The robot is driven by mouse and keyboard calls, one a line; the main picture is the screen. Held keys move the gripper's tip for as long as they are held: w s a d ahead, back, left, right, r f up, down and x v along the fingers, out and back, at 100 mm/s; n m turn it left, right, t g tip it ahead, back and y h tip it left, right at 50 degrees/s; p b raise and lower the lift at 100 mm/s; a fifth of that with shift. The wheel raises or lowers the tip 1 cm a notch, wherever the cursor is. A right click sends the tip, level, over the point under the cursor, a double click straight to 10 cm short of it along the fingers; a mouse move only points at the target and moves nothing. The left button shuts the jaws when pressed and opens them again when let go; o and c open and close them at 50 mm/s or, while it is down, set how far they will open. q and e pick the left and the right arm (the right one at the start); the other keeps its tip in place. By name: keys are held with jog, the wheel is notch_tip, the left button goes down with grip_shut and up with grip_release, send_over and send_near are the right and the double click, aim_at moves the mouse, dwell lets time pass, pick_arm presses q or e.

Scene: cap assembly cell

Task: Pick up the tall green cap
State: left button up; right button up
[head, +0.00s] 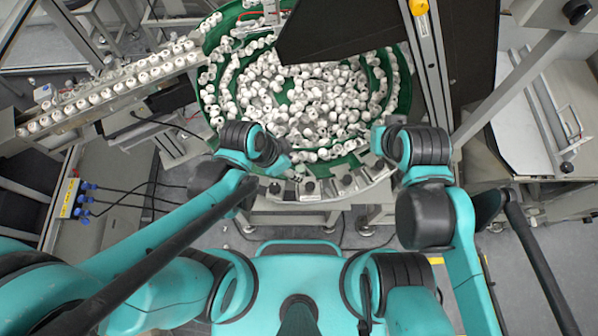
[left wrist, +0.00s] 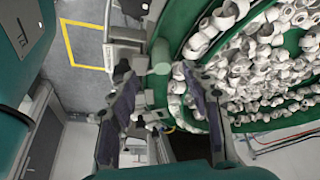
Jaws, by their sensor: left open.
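A pale green cap (left wrist: 160,54), taller than it is wide, shows in the left wrist view at the edge of the green bowl. My left gripper (left wrist: 153,74) is open, with its two dark-padded fingers apart and nothing between them. The cap shows just beyond the gap between the fingertips, apart from both. In the head view my left gripper (head: 279,164) is over the near rim of the bowl, and I cannot make out the cap there. My right arm's end (head: 382,138) is at the bowl's near right; its fingers are hidden.
The big green bowl (head: 207,75) holds many white caps. A rail with rows of white caps (head: 110,90) runs off to the left. A dark panel (head: 340,30) hangs over the bowl's far side. Grey metal blocks (head: 310,188) line the near rim.

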aim_at(300, 169)
pick_arm(q)
jog(key=x, duration=0.1)
jog(key=b+x, duration=0.1)
jog(key=x, duration=0.2)
jog(key=shift+w+d, duration=0.3)
jog(key=shift+w, duration=0.05)
jog(key=shift+a, duration=0.15)
jog(key=shift+s, duration=0.1)
jog(key=shift+c, duration=0.4)
jog(key=c, duration=0.8)
